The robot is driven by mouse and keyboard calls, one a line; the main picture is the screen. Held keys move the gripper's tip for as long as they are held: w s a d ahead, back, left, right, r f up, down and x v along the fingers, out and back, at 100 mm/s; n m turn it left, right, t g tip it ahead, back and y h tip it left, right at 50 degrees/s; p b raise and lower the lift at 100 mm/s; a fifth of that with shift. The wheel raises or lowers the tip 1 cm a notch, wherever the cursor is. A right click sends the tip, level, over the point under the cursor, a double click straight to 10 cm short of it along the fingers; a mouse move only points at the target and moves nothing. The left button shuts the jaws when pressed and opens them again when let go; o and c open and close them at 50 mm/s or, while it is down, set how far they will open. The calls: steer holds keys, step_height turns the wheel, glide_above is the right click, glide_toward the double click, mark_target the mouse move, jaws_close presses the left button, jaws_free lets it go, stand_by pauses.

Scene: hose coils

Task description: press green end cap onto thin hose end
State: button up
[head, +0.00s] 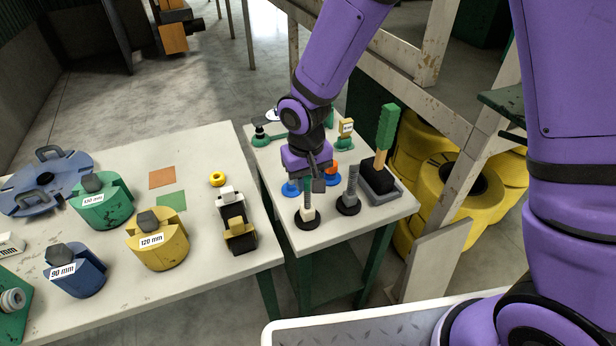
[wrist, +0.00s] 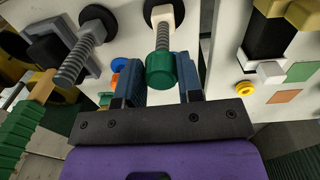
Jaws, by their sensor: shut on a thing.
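My gripper (head: 313,180) is shut on the green end cap (wrist: 161,70); in the wrist view the cap sits between the two blue fingers. The thin hose (wrist: 163,36) stands up from a cream holder on a black disc, directly in line with the cap. In the head view the thin hose (head: 308,190) is just below my gripper, above its cream holder (head: 307,213). The cap hides the hose end, so I cannot tell how far the cap is on it.
A thicker grey ribbed hose (head: 351,182) stands to the right, near a green-handled brush (head: 385,130) in a grey tray. Blue and orange pieces lie behind my gripper. The left table holds labelled blocks, a yellow ring (head: 217,179) and a black stand (head: 236,225).

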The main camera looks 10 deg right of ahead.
steer(key=o, duration=1.2)
steer(key=shift+o, duration=0.2)
steer(key=shift+a+r, duration=0.1)
steer(key=shift+r, duration=2.15)
step_height(320, 180, up, 11)
steer(key=shift+a, duration=0.2)
steer(key=shift+s+f, duration=0.1)
steer(key=shift+f, duration=0.05)
